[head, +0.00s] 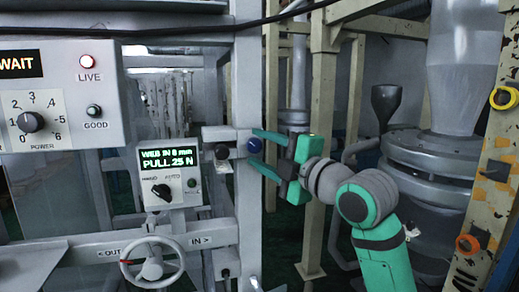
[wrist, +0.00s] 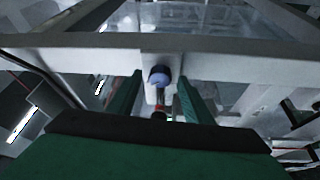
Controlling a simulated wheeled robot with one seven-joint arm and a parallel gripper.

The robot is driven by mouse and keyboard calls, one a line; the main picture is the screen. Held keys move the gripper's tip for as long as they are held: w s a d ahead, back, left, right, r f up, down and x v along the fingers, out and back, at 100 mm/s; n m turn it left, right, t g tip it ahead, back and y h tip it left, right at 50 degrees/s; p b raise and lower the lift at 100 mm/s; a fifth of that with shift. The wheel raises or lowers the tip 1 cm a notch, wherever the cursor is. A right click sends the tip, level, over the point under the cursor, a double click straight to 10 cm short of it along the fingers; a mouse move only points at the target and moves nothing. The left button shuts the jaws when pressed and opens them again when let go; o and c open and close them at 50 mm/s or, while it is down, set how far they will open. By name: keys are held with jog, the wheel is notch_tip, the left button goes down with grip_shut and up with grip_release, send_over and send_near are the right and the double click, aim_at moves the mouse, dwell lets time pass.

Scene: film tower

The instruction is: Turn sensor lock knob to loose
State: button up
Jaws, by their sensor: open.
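A round blue knob (head: 254,145), which I take to be the sensor lock knob, sits on the side of a grey bracket (head: 226,136) on the machine post. No loose or lock mark on it is readable. My gripper (head: 253,147), with green fingers, reaches in from the right, open, one finger above the knob and one below. In the wrist view the blue knob (wrist: 160,79) lies between the fingertips, near their ends, with a gap on each side.
A black knob (head: 222,152) sits left of the blue one. A small panel (head: 168,174) reads "WEB IN 8 mm PULL 25 N". A handwheel (head: 152,258) is below it and a power panel (head: 60,95) at upper left. A yellow-marked post (head: 492,170) stands at right.

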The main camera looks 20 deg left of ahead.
jog(key=r+v, duration=0.1)
jog(key=v, duration=0.9)
jog(key=shift+f, duration=0.5)
jog(key=shift+d, duration=0.1)
